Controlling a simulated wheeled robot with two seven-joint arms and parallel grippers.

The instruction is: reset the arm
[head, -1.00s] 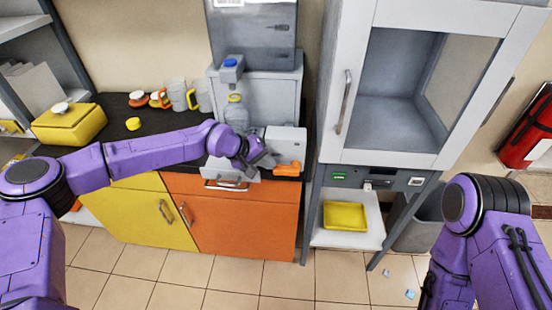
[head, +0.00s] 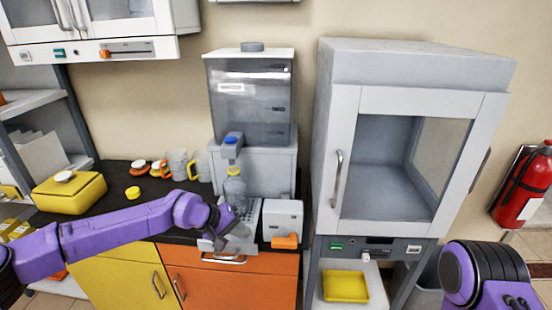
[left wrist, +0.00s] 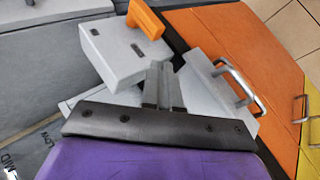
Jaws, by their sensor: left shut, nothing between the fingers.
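My left gripper (head: 238,226) is in front of the bioreactor station in the head view, below a clear bottle (head: 235,188) and left of a small white box (head: 283,218) with an orange part. Its fingers (left wrist: 163,84) are together with nothing between them in the left wrist view. There the white box (left wrist: 122,52) and a white panel with a metal handle (left wrist: 217,92) lie beyond the fingers; contact cannot be told. The bottle stands under a blue-topped tap on a grey dispenser (head: 250,100). My right gripper is out of view; only part of that arm shows.
The dark counter (head: 120,175) holds a yellow box (head: 68,190), mugs and a yellow lid. Orange and yellow cabinets (head: 205,285) stand below. A glass-fronted cabinet (head: 345,120) is at right, with a yellow tray (head: 345,287) beneath. A red extinguisher (head: 522,185) hangs far right.

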